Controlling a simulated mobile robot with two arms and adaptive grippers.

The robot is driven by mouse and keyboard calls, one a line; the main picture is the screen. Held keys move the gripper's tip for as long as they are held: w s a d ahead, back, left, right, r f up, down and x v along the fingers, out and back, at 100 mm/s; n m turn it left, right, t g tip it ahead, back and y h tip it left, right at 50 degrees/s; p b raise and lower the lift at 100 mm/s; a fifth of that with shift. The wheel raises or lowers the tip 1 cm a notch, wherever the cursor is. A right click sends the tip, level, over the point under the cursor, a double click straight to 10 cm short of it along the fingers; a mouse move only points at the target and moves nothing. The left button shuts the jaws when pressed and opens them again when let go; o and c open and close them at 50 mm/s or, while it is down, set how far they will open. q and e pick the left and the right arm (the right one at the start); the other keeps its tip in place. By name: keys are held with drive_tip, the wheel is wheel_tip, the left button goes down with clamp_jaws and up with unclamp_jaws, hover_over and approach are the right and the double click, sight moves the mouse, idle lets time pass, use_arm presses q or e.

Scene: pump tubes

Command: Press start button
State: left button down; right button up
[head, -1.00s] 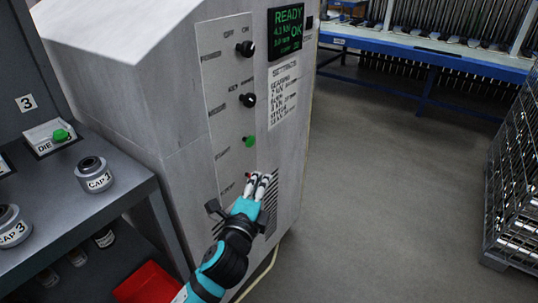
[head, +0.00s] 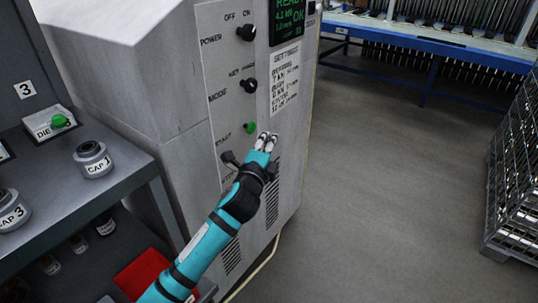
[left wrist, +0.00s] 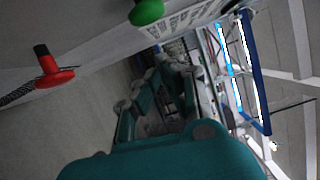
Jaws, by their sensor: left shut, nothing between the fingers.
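The green start button (head: 250,127) sticks out of the light panel on the machine's front, beside a label reading START. It also shows at the top of the left wrist view (left wrist: 146,12). My left gripper (head: 267,136) is shut and empty, its fingertips just right of and slightly below the button in the head view. I cannot tell whether they touch it. My right gripper is not in view.
The panel has a black POWER knob (head: 246,33) and a MODE knob (head: 249,86) above the button. A green-lit display (head: 287,20) is at the top. A grey shelf (head: 120,188) with caps stands left. A wire cage (head: 515,165) stands right; the floor between is clear.

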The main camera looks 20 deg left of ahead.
sight(251, 128)
use_arm(q)
drive_tip(key=shift+w+a+r, duration=0.1)
drive_tip(key=shift+w+a, duration=0.05)
drive_tip(key=shift+a, duration=0.5)
drive_tip(key=shift+w+a+r, duration=0.1)
drive_tip(key=shift+a, duration=0.55)
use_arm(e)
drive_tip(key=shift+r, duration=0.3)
use_arm(q)
drive_tip(key=shift+a, duration=0.1)
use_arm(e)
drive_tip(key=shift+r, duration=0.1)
